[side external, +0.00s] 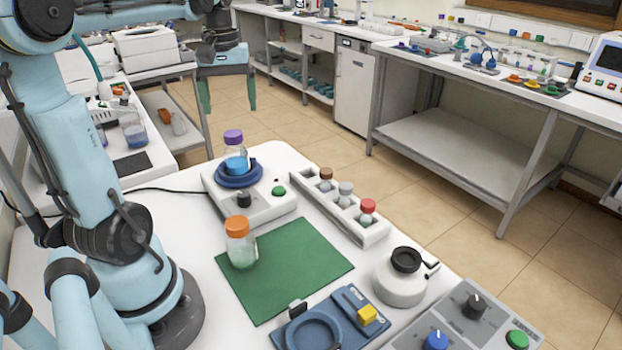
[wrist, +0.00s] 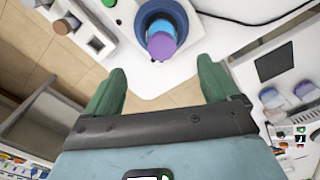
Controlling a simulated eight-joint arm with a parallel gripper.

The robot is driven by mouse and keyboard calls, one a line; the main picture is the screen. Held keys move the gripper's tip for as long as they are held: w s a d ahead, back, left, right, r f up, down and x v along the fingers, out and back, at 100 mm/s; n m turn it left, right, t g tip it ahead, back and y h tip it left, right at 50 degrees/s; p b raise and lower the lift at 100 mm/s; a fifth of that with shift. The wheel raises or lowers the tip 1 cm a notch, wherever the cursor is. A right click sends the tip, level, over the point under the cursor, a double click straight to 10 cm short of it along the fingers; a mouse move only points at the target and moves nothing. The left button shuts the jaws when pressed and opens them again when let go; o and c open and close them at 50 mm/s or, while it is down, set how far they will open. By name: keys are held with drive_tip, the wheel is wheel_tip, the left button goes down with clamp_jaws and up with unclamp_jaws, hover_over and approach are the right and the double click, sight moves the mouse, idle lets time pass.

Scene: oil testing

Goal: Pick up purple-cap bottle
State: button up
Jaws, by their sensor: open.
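The purple-cap bottle (side external: 234,146) stands upright on the blue round plate of a white stirrer device (side external: 265,206), with blue liquid inside. In the wrist view its purple cap (wrist: 162,46) shows near the top centre, beyond and between the fingertips. My gripper (side external: 227,94) hangs above and behind the bottle in the side view, apart from it. Its two green fingers are spread wide and empty, and they also show in the wrist view (wrist: 161,80).
An orange-cap bottle (side external: 240,242) stands at the left edge of a green mat (side external: 290,268). A white rack (side external: 338,205) with several small capped vials is to the right of the stirrer. A black cable runs left from the stirrer.

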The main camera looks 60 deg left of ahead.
sight(235, 149)
wheel_tip(235, 149, down, 6)
drive_tip(key=shift+a+f, duration=0.1)
drive_tip(key=shift+s+f, duration=0.2)
drive_tip(key=shift+f, duration=2.7)
drive_tip(key=shift+c, duration=0.3)
drive_tip(key=c, duration=1.2)
